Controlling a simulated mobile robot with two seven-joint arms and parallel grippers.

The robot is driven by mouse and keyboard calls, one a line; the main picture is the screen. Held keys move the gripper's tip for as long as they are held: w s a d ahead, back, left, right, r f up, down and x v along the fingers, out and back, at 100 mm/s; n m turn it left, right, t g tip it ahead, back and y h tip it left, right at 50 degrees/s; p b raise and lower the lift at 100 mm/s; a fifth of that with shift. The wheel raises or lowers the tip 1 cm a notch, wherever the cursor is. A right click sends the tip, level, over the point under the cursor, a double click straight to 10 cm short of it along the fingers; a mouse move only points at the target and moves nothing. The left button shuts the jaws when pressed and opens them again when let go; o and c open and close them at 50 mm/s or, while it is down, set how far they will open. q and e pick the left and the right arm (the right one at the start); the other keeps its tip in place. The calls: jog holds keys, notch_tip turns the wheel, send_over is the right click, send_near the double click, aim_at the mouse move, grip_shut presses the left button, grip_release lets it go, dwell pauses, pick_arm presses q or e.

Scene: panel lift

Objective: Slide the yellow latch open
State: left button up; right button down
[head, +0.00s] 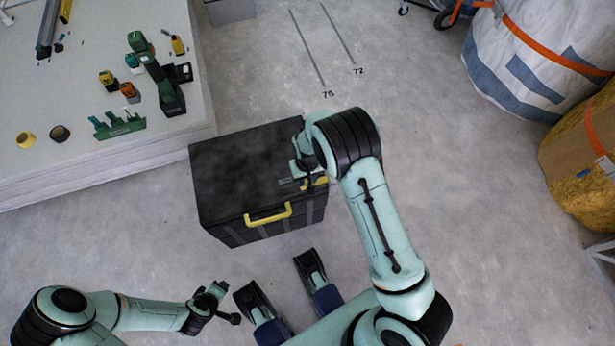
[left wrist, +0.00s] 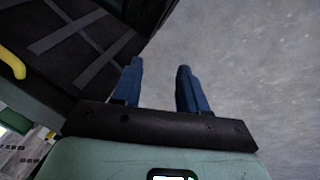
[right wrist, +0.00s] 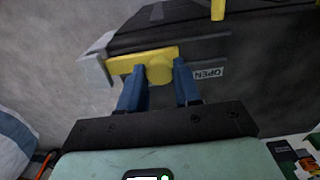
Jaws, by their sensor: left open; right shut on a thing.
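The yellow latch (right wrist: 160,70) is a bar with a round knob on the side of a black box (head: 240,170). My right gripper (right wrist: 158,64) is shut on the latch's knob, with one blue finger on each side. The bar's left end meets a grey bracket (right wrist: 95,66) in the right wrist view. A white OPEN label (right wrist: 209,73) lies right of the knob, by the right finger. In the head view my right arm hides most of the latch. My left gripper (left wrist: 160,75) is open and empty, low beside the box.
A yellow handle (head: 268,216) sits on the box's front edge. A pale table (head: 60,95) with several tools stands at the upper left. White and straw-coloured wrapped bales (head: 520,60) stand at the right. The grey floor around the box is mostly clear.

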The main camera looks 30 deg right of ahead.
aim_at(298, 188)
jog(key=shift+w+a+p, duration=0.25)
jog(key=shift+a+p, duration=0.05)
jog(key=shift+a, duration=0.95)
pick_arm(q)
jog(key=shift+s+d+r, duration=0.3)
jog(key=shift+s+r, duration=0.1)
jog(key=shift+s, duration=0.05)
pick_arm(e)
jog(key=shift+a, duration=0.3)
jog(key=c, duration=0.8)
grip_release()
jog(key=shift+w, duration=0.1)
jog(key=shift+r, duration=0.2)
pick_arm(q)
jog(key=s+d+r+g+h+p, duration=0.1)
jog(key=s+d+r+g+p, duration=0.1)
jog(key=s, duration=0.4)
notch_tip(298, 188, up, 2)
jog(key=shift+d+r+m+p, duration=0.3)
jog(key=shift+d+p, duration=0.2)
jog(key=shift+p, duration=0.5)
pick_arm(e)
notch_tip(298, 188, up, 13)
